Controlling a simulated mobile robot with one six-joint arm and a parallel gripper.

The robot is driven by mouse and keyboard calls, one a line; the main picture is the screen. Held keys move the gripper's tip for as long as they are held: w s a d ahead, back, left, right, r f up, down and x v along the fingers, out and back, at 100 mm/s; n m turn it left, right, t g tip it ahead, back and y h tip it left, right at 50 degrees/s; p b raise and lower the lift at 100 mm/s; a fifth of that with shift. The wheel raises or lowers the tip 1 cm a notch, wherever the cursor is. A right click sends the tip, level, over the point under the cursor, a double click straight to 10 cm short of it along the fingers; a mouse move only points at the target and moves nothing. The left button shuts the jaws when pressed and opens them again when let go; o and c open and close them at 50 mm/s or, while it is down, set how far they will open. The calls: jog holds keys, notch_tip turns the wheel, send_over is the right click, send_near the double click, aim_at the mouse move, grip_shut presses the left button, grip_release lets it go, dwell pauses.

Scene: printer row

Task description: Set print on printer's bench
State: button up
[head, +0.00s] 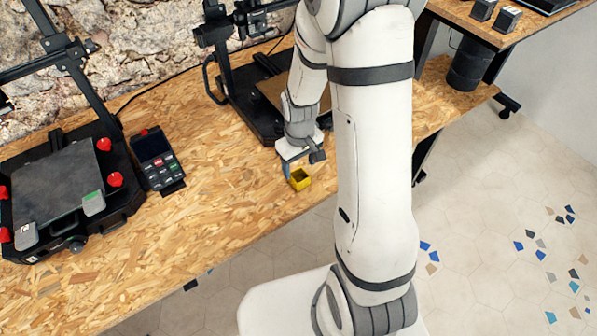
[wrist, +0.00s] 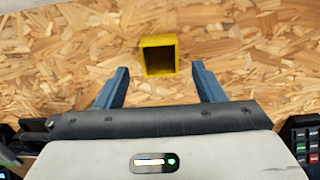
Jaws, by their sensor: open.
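The print is a small yellow open-topped box (head: 300,179). It sits on the wood-chip bench (head: 215,210) near its front edge, in front of the right printer (head: 262,100). In the wrist view the yellow box (wrist: 158,56) lies just beyond the fingertips, roughly midway between them. My gripper (wrist: 161,78) is open, with two blue fingers apart and nothing between them. In the head view my gripper (head: 289,172) is close above the bench, just left of the box. The arm hides part of the right printer.
A left printer (head: 60,190) with red knobs and a grey bed stands on the bench. A control box with keys and a screen (head: 157,160) sits to its right. A dark bin (head: 470,65) stands at the far right. Bare bench lies left of the yellow box.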

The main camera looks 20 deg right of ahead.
aim_at(300, 175)
jog(key=s+r+m+t, duration=0.1)
jog(key=s+r, duration=0.6)
jog(key=r, duration=0.3)
jog(key=s+r+m+t, duration=0.1)
jog(key=s+r+m, duration=0.1)
jog(key=s+r, duration=0.5)
notch_tip(300, 175, up, 4)
jog(key=shift+r+m+t, duration=0.25)
jog(key=shift+m+t, duration=0.05)
jog(key=shift+t, duration=0.1)
jog(key=shift+c, duration=0.4)
